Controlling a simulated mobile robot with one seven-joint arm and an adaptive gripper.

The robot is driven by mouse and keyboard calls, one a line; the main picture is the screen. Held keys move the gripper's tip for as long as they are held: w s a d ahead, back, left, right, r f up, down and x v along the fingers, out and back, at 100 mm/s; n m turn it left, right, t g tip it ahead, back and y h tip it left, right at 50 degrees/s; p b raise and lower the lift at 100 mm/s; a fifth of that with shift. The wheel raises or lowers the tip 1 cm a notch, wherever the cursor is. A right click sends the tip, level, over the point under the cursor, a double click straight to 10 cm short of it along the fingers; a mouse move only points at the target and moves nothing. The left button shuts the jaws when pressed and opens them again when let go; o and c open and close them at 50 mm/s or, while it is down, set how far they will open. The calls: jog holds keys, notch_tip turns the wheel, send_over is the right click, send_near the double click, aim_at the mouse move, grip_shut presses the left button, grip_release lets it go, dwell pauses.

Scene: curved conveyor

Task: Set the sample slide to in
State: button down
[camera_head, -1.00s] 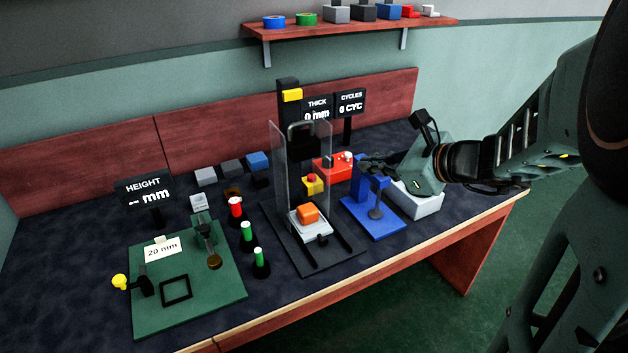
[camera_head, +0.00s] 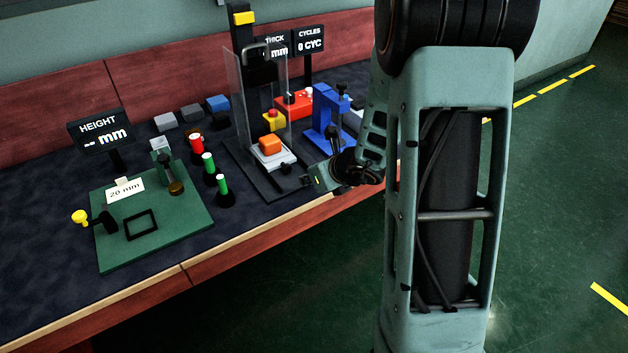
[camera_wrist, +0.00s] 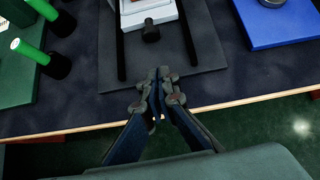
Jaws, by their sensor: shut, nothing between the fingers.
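The sample slide (camera_head: 286,161) is a white tray bearing an orange block (camera_head: 270,145). It sits between dark rails on the black press base, forward of the press column and by the clear guard panels. A dark knob (camera_wrist: 151,34) stands at its front, and the tray's front edge shows in the wrist view (camera_wrist: 148,15). My gripper (camera_wrist: 160,73) is shut and empty, over the front part of the base. In the wrist view its fingertips are in line with the knob, just short of it, with a gap between. In the head view the fingertips are hard to make out.
A blue fixture (camera_head: 328,125) stands right of the press, and a red box (camera_head: 293,105) behind. Green-topped posts (camera_head: 208,163) stand to the left, beside a green height board (camera_head: 180,225). The table's front edge (camera_wrist: 80,127) runs under my gripper.

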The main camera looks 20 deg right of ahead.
aim_at(288, 165)
jog(key=w, duration=0.1)
jog(key=w+a+f, duration=0.1)
jog(key=w, duration=0.2)
jog(key=shift+w+a+f, duration=0.3)
jog(key=shift+a, duration=0.05)
jog(key=shift+w+a, duration=0.2)
jog(key=shift+w, duration=0.25)
jog(key=w, duration=0.1)
jog(key=w+a+p, duration=0.1)
jog(key=w, duration=0.1)
jog(key=shift+w, duration=0.25)
jog(key=shift+w+a+r, duration=0.1)
jog(key=shift+r, duration=0.1)
